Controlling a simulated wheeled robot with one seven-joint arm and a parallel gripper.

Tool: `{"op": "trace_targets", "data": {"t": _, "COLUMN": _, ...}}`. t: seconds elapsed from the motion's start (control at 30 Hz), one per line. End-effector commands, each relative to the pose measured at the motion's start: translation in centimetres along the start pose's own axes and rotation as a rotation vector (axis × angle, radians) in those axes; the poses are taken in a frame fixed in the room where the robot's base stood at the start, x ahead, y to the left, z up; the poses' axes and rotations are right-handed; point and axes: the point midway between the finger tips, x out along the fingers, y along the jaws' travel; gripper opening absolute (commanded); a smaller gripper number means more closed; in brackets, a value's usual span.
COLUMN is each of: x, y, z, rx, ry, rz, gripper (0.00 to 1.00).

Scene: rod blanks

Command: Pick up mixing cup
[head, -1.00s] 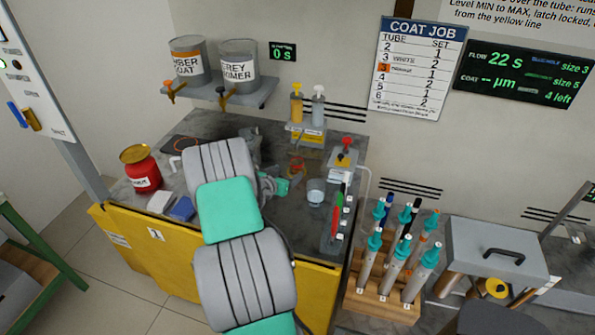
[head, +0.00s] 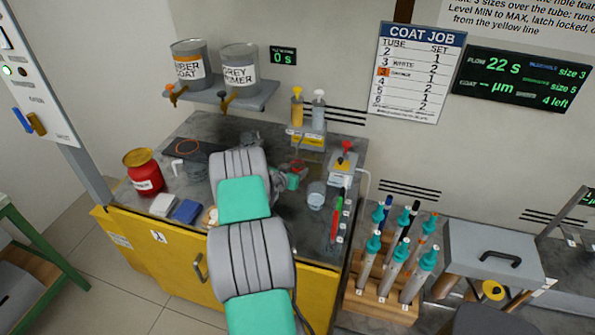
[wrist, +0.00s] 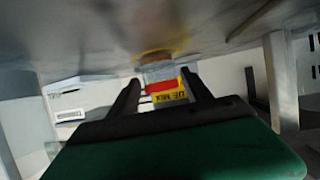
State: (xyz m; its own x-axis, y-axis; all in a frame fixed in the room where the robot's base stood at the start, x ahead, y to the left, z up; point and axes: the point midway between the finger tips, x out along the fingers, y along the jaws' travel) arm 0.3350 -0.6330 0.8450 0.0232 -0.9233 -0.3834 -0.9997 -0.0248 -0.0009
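A small pale, see-through cup (head: 316,197), which looks like the mixing cup, stands upright on the grey bench top right of my gripper. My gripper (head: 297,177) is low over the bench, just left of and slightly behind the cup, apart from it as far as I can tell. In the wrist view, the two dark fingers of my gripper (wrist: 163,95) are spread apart. A red and yellow labelled block (wrist: 168,90) shows between them, seemingly farther off. I cannot make out the cup in the wrist view.
Right of the cup is a rack of coloured pens (head: 337,215). A red-knobbed device (head: 344,165) and a pump-bottle stand (head: 308,138) are behind it. A wooden tube rack (head: 385,300) stands front right.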

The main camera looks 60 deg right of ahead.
Motion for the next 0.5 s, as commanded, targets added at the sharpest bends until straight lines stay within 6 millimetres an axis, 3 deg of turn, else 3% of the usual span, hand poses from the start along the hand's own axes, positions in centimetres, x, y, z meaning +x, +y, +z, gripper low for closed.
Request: {"op": "trace_targets", "data": {"t": 0.5, "x": -0.02, "y": -0.01, "z": 0.00, "rx": 0.000, "ry": 0.000, "rz": 0.000, "gripper": 0.14}}
